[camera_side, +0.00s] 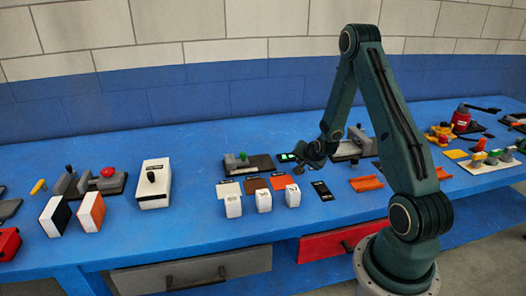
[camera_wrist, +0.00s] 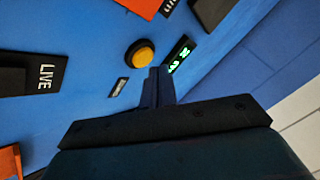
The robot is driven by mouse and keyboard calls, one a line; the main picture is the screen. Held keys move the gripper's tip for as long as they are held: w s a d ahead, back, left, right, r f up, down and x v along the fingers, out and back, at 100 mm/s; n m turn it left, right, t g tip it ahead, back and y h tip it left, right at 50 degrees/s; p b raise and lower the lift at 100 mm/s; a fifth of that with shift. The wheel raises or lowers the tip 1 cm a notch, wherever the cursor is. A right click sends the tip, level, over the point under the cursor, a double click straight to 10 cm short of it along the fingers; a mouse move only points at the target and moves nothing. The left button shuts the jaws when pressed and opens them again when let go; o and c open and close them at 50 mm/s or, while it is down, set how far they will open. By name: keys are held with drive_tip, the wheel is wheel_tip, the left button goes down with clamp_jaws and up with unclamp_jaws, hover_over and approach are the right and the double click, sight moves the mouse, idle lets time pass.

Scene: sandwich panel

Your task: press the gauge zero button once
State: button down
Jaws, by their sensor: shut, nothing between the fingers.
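In the wrist view a round yellow-orange button (camera_wrist: 140,53) with a dark rim sits on the blue surface, beside a small display with green digits (camera_wrist: 178,56). A small dark label (camera_wrist: 118,87) lies near it. My gripper (camera_wrist: 160,72) is shut and empty, its tips just below and right of the button in the picture. I cannot tell the height of the tips above the surface. In the side view my gripper (camera_side: 300,168) is low over the bench, next to the lit display (camera_side: 286,157); the button cannot be made out there.
A black plate marked LIVE (camera_wrist: 45,77) lies left in the wrist view. In the side view several white switches (camera_side: 264,200) stand in front of my gripper, a fixture with a green knob (camera_side: 243,160) to its left, and an orange tray (camera_side: 366,184) to its right.

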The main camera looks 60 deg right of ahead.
drive_tip(key=shift+f, duration=0.9)
idle(1.2)
drive_tip(key=shift+r, duration=0.85)
drive_tip(key=shift+r, duration=0.1)
drive_tip(key=shift+r, duration=2.4)
drive_tip(key=shift+a, duration=0.1)
